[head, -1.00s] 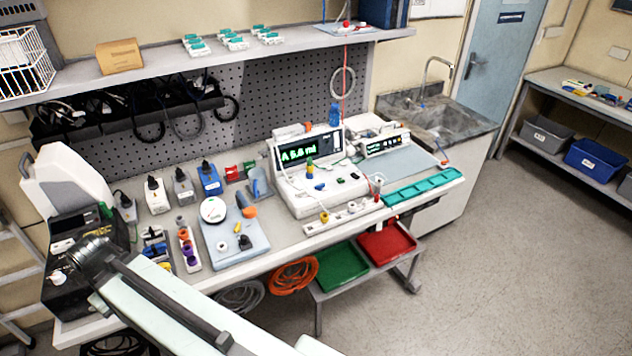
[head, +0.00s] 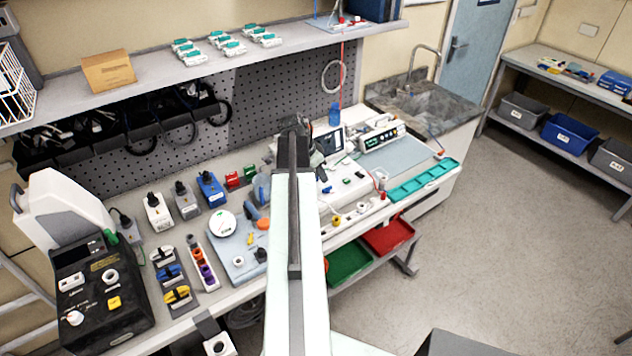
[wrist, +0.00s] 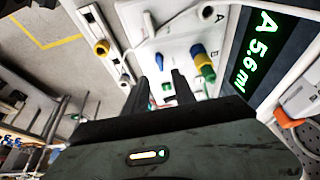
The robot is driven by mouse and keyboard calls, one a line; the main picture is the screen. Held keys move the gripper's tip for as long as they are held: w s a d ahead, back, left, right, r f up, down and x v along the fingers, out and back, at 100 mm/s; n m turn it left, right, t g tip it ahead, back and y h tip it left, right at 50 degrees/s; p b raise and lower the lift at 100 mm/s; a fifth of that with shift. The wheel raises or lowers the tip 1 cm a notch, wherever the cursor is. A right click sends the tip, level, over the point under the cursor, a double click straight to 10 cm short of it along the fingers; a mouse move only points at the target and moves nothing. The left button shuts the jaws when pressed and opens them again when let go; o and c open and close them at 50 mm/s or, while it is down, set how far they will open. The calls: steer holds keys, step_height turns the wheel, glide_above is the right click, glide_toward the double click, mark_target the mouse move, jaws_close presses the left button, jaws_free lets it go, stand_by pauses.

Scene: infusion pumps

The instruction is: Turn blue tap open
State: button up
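A small blue tap (wrist: 160,61) sits on the white face of the pump unit in the wrist view, just beyond my fingertips. A small blue part, likely the same tap, shows in the head view (head: 327,190), just right of my arm. My gripper (wrist: 159,75) is open and empty, its two dark fingers apart and pointing at the pump's face. I see no contact with the tap. A stacked blue, green and yellow knob (wrist: 202,65) stands to the right of the fingers. In the head view my arm hides my fingertips and part of the pump (head: 345,180).
The lit display (wrist: 255,55) reads "A 5.6 ml" at the right of the wrist view. A white strip with a yellow knob (wrist: 101,47) lies to the left. A teal tray (head: 420,180) and a blue bottle (head: 334,113) stand near the pump. The floor at right is clear.

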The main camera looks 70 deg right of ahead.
mark_target(326, 188)
steer(key=b+x, duration=0.6)
steer(key=x, duration=0.1)
steer(key=shift+w+a+f+b, duration=0.1)
steer(key=shift+a+b, duration=0.05)
steer(key=shift+b, duration=0.2)
steer(key=shift+d+f+b, duration=0.25)
steer(key=shift+f+b, duration=0.15)
steer(key=shift+r, duration=0.1)
jaws_close()
